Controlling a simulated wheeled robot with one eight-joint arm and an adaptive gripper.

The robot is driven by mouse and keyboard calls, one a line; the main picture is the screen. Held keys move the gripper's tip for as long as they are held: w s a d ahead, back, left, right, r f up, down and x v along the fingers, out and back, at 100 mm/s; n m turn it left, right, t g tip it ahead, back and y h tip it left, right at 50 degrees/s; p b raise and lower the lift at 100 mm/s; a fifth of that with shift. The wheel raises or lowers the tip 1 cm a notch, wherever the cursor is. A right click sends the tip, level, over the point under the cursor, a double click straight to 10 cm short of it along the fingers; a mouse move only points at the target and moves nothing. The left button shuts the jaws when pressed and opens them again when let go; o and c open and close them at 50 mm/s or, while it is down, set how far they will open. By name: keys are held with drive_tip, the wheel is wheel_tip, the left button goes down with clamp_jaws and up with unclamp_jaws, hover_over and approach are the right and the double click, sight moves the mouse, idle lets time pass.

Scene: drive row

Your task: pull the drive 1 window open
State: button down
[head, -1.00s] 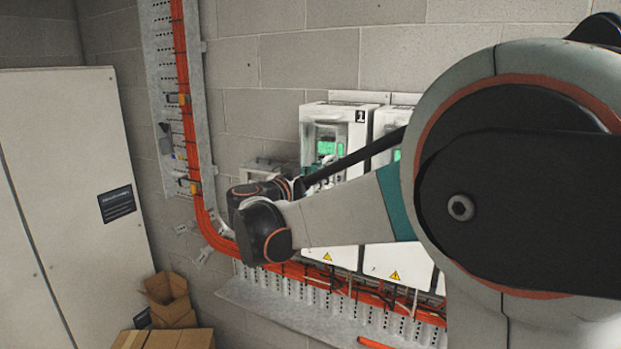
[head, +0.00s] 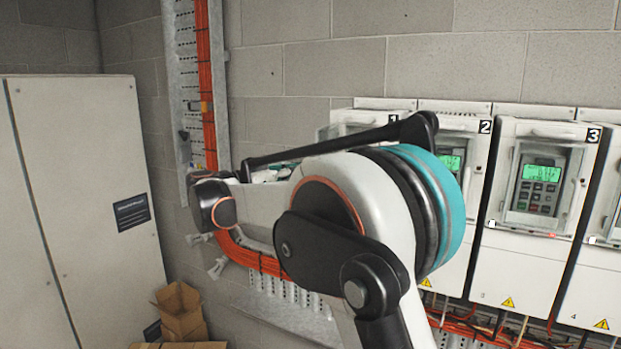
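Drive 1 (head: 365,117) is a white wall unit, the leftmost in the row, marked by a black "1" label. Only its upper part shows above my arm; its screen and most of its front are hidden. My gripper is hidden behind my own arm, which crosses in front of drive 1. What it touches cannot be seen.
Drive 2 (head: 468,136) and drive 3 (head: 530,265) stand close to the right. Orange cables (head: 208,90) run down a metal tray at left. A tall pale cabinet (head: 85,210) and cardboard boxes (head: 180,312) are at the left.

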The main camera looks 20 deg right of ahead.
drive_tip(key=shift+w+a+m+g+p, duration=0.1)
drive_tip(key=shift+w+a+m+g, duration=0.2)
drive_tip(key=shift+w, duration=0.5)
drive_tip(key=shift+w+a+m+g+p, duration=0.15)
drive_tip(key=shift+w+g, duration=0.3)
drive_tip(key=shift+w, duration=0.3)
drive_tip(key=shift+w+a+m+g+p, duration=0.1)
drive_tip(key=shift+w+a+m+g, duration=0.2)
drive_tip(key=shift+w, duration=0.5)
drive_tip(key=shift+d+g+h, duration=0.1)
drive_tip(key=shift+g+h, duration=0.15)
drive_tip(key=shift+h, duration=0.05)
drive_tip(key=c, duration=1.8)
unclamp_jaws()
drive_tip(key=shift+o, duration=0.5)
drive_tip(key=shift+d, duration=0.2)
drive_tip(key=shift+a, duration=0.2)
drive_tip(key=s+a, duration=0.1)
drive_tip(key=a, duration=1)
drive_tip(key=shift+a, duration=0.4)
